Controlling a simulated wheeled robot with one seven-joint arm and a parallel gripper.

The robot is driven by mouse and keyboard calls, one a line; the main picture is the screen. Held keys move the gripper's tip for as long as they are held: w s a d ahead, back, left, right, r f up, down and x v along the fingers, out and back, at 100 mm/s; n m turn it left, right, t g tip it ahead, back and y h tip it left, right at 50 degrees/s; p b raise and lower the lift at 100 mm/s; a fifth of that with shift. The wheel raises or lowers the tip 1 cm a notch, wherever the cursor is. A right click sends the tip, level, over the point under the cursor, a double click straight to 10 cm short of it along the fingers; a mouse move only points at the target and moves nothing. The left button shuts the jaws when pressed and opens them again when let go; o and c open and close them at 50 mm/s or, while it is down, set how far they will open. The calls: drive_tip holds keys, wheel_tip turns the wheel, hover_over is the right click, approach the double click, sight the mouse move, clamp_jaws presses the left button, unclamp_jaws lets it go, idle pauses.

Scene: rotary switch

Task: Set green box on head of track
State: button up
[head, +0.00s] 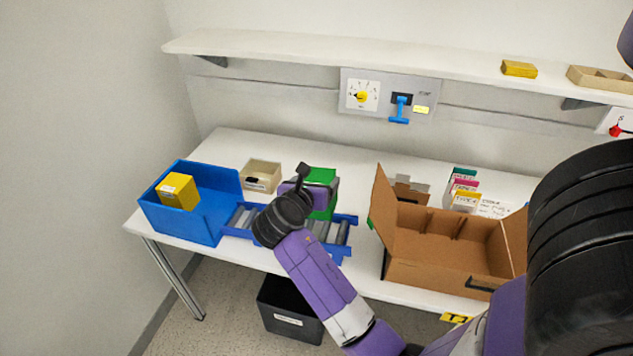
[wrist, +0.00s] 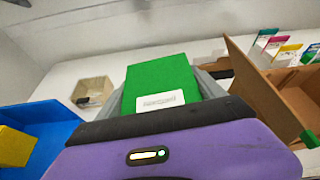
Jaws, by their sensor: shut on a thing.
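The green box (head: 322,178) shows behind my gripper in the head view. In the wrist view the green box (wrist: 160,82), with a white label, sits between my grey fingers. My gripper (head: 306,190) is shut on it, over the right part of the track. The track (head: 337,240) is a blue-framed roller conveyor on the table, with grey rollers. Its middle is hidden behind my wrist. I cannot tell whether the box touches the rollers.
A blue bin (head: 185,222) with a yellow box (head: 176,190) stands left of the track. A beige tray (head: 262,175) is behind. An open cardboard box (head: 440,250) stands right. A shelf (head: 400,58) and a switch panel (head: 388,95) are at the back.

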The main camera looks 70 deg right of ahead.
sight(311, 217)
drive_tip(key=shift+s+f+b, duration=0.15)
drive_tip(key=shift+f+b, duration=1.2)
drive_tip(key=shift+b, duration=0.45)
drive_tip(key=shift+s+f+b, duration=0.1)
drive_tip(key=shift+f+b, duration=1.2)
drive_tip(key=shift+b, duration=0.5)
drive_tip(key=shift+s+f+p, duration=0.2)
drive_tip(key=shift+f+p, duration=0.25)
drive_tip(key=shift+f, duration=1.05)
drive_tip(key=o, duration=1.7)
drive_tip(key=shift+v, duration=3.9)
